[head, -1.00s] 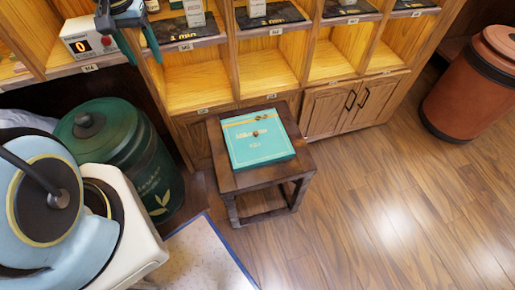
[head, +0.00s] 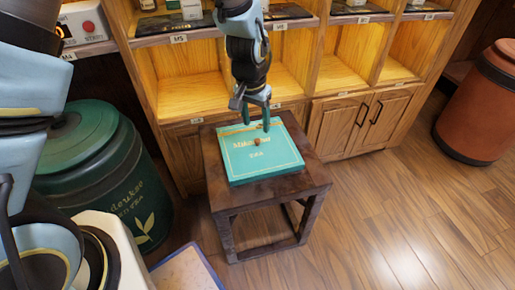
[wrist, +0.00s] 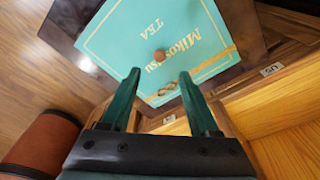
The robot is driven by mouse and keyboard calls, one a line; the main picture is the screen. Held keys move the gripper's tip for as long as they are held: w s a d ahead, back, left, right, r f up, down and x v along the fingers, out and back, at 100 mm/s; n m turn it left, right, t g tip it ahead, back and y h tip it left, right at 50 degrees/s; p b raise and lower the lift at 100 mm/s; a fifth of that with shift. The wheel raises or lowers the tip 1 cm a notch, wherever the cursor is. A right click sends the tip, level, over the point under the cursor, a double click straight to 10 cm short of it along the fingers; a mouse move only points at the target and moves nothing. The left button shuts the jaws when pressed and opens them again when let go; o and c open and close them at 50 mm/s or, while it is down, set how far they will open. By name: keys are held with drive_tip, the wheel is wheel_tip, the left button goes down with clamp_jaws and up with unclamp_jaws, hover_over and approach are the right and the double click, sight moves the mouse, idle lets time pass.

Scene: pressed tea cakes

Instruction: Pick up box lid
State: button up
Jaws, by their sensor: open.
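The turquoise tea box with its lid (head: 254,162) lies on a small dark wooden stool (head: 271,190). The lid carries gold lettering and a small round brown knob (head: 257,142). My gripper (head: 256,124) is above the back part of the lid, pointing down. In the wrist view, my gripper (wrist: 158,78) is open, with two green fingers apart and nothing between them. There the lid (wrist: 125,30) fills the upper middle, and its knob (wrist: 159,55) shows just beyond the fingertips. Whether the fingers touch the lid cannot be told.
Wooden shelves (head: 345,72) with a cabinet below stand right behind the stool. A green tea canister (head: 100,165) stands to the left, a brown barrel (head: 482,110) to the far right. The wooden floor (head: 400,225) at right is clear.

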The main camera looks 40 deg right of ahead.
sight(257, 139)
drive_tip(key=shift+d+f+b, duration=0.2)
drive_tip(key=shift+f+b, duration=0.25)
drive_tip(key=shift+f, duration=2.7)
drive_tip(key=shift+c, duration=0.2)
clamp_jaws()
